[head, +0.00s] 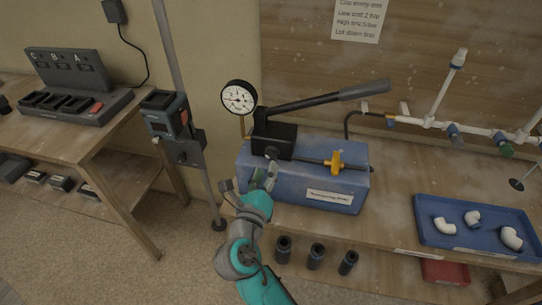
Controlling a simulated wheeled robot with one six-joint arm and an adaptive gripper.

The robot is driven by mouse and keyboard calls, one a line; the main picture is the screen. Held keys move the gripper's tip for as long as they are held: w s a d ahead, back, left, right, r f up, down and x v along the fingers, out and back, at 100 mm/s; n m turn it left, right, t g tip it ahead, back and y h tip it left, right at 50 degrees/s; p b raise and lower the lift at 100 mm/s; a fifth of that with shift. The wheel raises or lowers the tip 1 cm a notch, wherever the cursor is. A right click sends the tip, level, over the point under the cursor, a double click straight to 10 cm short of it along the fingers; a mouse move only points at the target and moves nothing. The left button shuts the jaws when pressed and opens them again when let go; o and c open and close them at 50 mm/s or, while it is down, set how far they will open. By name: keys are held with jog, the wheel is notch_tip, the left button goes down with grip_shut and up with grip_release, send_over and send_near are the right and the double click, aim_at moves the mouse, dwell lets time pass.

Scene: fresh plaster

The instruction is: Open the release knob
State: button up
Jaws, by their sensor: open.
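A blue test pump box (230,165) stands on the wooden bench, with a black pump block on top. A small dark round knob (271,152) sits on the front of that block; it may be the release knob, but its setting is too small to tell. A yellow handle (337,162) sits on a dark rod along the box. My gripper (266,174) is open, just below the dark knob and in front of the box. I cannot tell whether it touches anything.
A pressure gauge (239,97) and a long black lever (330,98) rise above the box. White pipework (430,122) runs at the right, behind a blue tray (470,247) with white fittings. A metal post (184,90) stands left.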

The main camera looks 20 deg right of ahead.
jog(key=v, duration=0.7)
jog(key=shift+s, duration=0.2)
jog(key=shift+a, duration=0.1)
